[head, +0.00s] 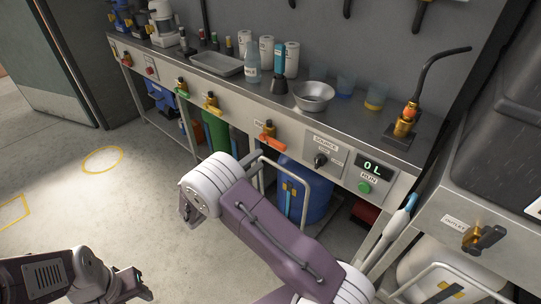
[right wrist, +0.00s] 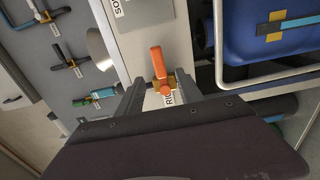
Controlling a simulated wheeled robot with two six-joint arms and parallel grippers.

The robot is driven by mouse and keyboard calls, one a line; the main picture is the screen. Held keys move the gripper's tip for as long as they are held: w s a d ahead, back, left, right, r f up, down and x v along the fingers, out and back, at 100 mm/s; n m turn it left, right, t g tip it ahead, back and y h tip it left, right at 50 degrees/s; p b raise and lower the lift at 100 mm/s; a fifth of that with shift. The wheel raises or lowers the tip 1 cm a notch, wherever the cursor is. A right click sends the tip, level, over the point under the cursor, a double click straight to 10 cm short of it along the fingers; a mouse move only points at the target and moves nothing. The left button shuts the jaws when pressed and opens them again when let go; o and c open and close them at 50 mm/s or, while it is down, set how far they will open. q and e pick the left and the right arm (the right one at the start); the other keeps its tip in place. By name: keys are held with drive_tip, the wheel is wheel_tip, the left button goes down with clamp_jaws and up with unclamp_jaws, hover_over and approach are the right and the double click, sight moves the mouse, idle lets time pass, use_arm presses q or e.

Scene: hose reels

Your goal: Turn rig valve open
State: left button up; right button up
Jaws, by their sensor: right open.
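The rig valve (head: 268,135) is on the front panel of the bench, with a brass body and an orange lever. In the head view its lever lies sideways along the panel, pointing right. In the right wrist view the orange lever (right wrist: 157,62) shows ahead, above a partly hidden label starting "RI". My right gripper (right wrist: 159,80) is open, and the valve appears between its two fingers. I cannot tell the depth gap or any contact. In the head view my right arm's white joint is in front of the bench; its fingers are not clear. My left gripper (head: 138,283) is low at the left, over the floor.
Right of the valve are a SOURCE knob (head: 321,160), a display (head: 371,167) reading "0 L" and a green RUN button (head: 364,187). Other valves with green (head: 181,86) and yellow (head: 211,101) levers are to the left. A blue drum (head: 312,207) stands below.

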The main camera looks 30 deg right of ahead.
sight(276, 147)
drive_tip(key=b+x, duration=0.3)
drive_tip(key=x, duration=0.5)
drive_tip(key=shift+d, duration=0.3)
drive_tip(key=shift+w+d+r, duration=0.1)
drive_tip(key=shift+w+d, duration=0.05)
drive_tip(key=shift+d, duration=0.15)
clamp_jaws()
idle(0.7)
